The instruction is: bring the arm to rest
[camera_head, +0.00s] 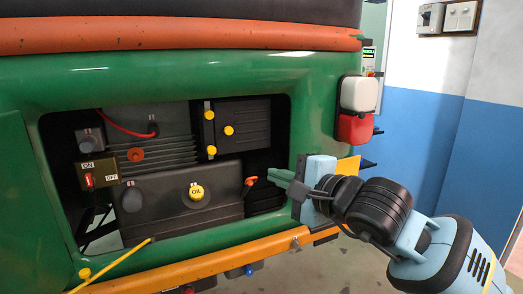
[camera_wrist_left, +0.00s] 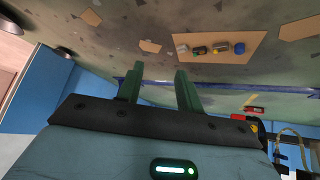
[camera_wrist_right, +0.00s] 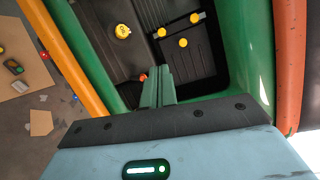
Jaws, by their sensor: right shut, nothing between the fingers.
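My right gripper (camera_head: 275,177) reaches in from the right in the head view. Its green fingers are together and empty. They point into the right side of the open engine bay, close to a small orange handle (camera_head: 250,181); I cannot tell whether they touch. In the right wrist view the shut fingers (camera_wrist_right: 158,80) lie before the bay, with the orange handle (camera_wrist_right: 143,77) at their tips. My left gripper (camera_wrist_left: 158,72) shows only in the left wrist view. Its two green fingers are apart with nothing between them, above the floor.
The green rickshaw (camera_head: 250,75) fills the head view. Its bay holds a yellow oil cap (camera_head: 196,192) and an ON/OFF switch box (camera_head: 97,172). A yellow rod (camera_head: 112,265) slants at lower left. A wall (camera_head: 427,130) stands right. Small items lie on a floor mat (camera_wrist_left: 252,40).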

